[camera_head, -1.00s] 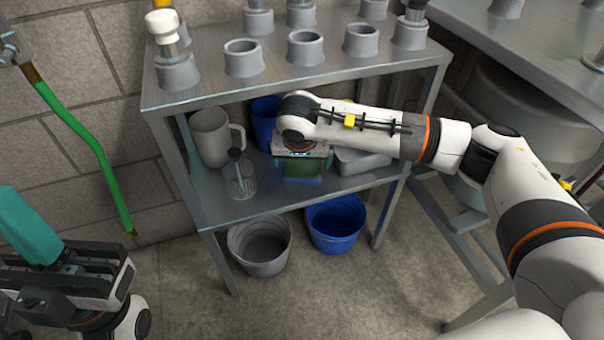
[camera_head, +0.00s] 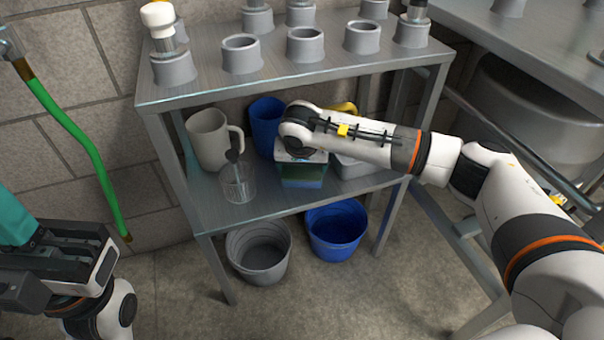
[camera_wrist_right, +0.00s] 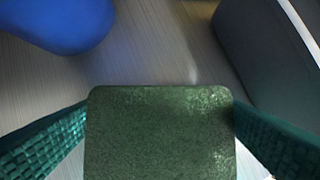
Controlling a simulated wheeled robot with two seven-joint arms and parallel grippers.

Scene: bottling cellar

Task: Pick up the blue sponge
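In the right wrist view a block with a rough green top (camera_wrist_right: 160,135) stands between the two teal fingers of my right gripper (camera_wrist_right: 160,118). I take it for the sponge; no blue side shows there. The fingers flank it, and their tips are hidden by its edges, so I cannot tell if they press on it. In the head view my right gripper (camera_head: 302,172) points down at the middle shelf, with a green-teal patch under the wrist. My left gripper (camera_head: 40,250) is at the left edge, partly cut off.
The middle shelf (camera_head: 262,208) holds a grey mug (camera_head: 208,138), a clear beaker (camera_head: 238,184), a blue cup (camera_head: 267,118), a yellow item (camera_head: 345,107) and a grey tray (camera_head: 352,170). The top shelf hangs above. A grey bucket (camera_head: 240,262) and blue bucket (camera_head: 350,225) stand below.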

